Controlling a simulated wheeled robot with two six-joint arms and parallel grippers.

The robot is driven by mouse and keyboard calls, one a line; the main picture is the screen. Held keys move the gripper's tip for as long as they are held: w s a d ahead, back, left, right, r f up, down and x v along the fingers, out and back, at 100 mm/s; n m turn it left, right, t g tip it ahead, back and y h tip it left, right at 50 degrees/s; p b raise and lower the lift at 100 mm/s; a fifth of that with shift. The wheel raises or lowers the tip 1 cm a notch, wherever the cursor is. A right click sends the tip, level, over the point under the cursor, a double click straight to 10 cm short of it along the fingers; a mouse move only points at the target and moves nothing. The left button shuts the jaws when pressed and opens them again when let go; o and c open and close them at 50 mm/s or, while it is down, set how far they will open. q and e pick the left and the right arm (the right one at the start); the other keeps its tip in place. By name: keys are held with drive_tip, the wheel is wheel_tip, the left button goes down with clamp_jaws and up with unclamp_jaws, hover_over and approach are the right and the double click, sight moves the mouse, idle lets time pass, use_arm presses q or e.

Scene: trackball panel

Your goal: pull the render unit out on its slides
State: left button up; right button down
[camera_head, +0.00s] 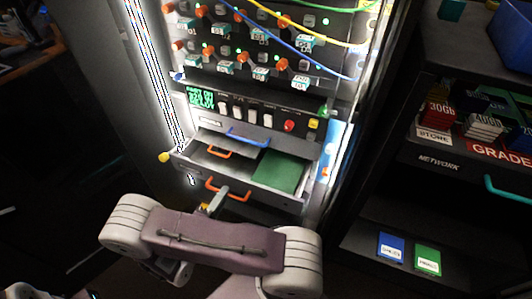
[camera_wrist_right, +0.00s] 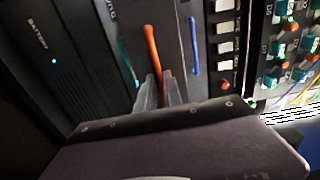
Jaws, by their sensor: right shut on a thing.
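The render unit appears to be the grey drawer (camera_head: 282,197) low in the lit rack. It stands out from the rack like an open tray, with a green board (camera_head: 280,172) showing inside. Its front has an orange handle (camera_head: 228,190), also seen in the right wrist view (camera_wrist_right: 152,50). My right gripper (camera_head: 217,202) is shut on this handle; its fingers (camera_wrist_right: 160,92) meet the handle's lower end in the right wrist view. The fingers hide part of the handle. I cannot read a label on the drawer. My left gripper is not in view.
Above the drawer are a blue handle (camera_head: 248,136), a switch panel (camera_head: 245,112) and cables. A yellow knob (camera_head: 164,157) is at the drawer's left. A battery panel (camera_wrist_right: 50,55) lies beside it in the right wrist view. A dark shelf unit (camera_head: 385,165) stands at the right.

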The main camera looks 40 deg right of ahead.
drive_tip(key=shift+p+v, duration=0.3)
drive_tip(key=shift+v, duration=1.95)
drive_tip(key=v, duration=0.7)
drive_tip(key=shift+f, duration=0.1)
